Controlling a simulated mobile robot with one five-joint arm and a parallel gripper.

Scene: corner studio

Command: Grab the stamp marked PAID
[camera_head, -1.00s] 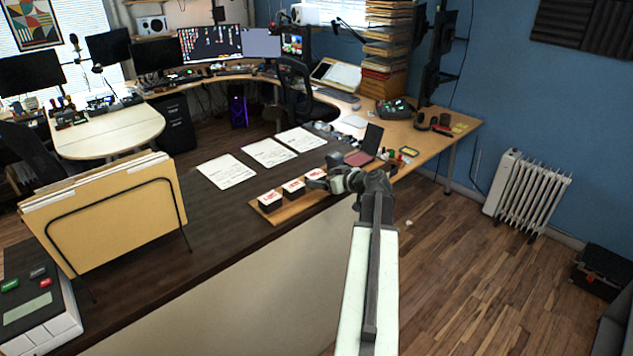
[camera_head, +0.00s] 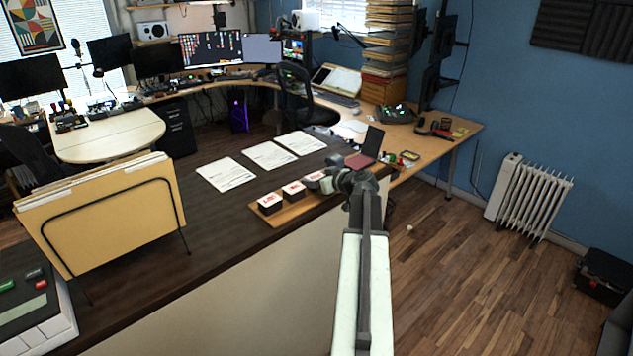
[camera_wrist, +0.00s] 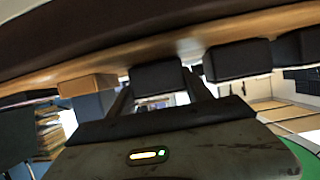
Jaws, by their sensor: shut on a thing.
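Three dark stamps with white tops and red lettering stand in a row on a wooden strip (camera_head: 292,213) at the desk's edge: a left stamp (camera_head: 270,202), a middle stamp (camera_head: 294,189) and a right stamp (camera_head: 314,177). The lettering is too small to read surely, so I cannot tell which says PAID. My gripper (camera_head: 325,178) is at the right stamp, its fingers largely hidden. In the wrist view, which looks upside down, my gripper (camera_wrist: 160,92) is shut on a dark stamp (camera_wrist: 157,77) at the strip, with other stamps (camera_wrist: 237,60) beside it.
Several white papers (camera_head: 265,155) lie on the dark desk (camera_head: 220,215) behind the stamps. A small laptop (camera_head: 368,145) stands beyond my gripper. A folder rack (camera_head: 100,210) stands at the left. Open wooden floor (camera_head: 450,260) lies to the right.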

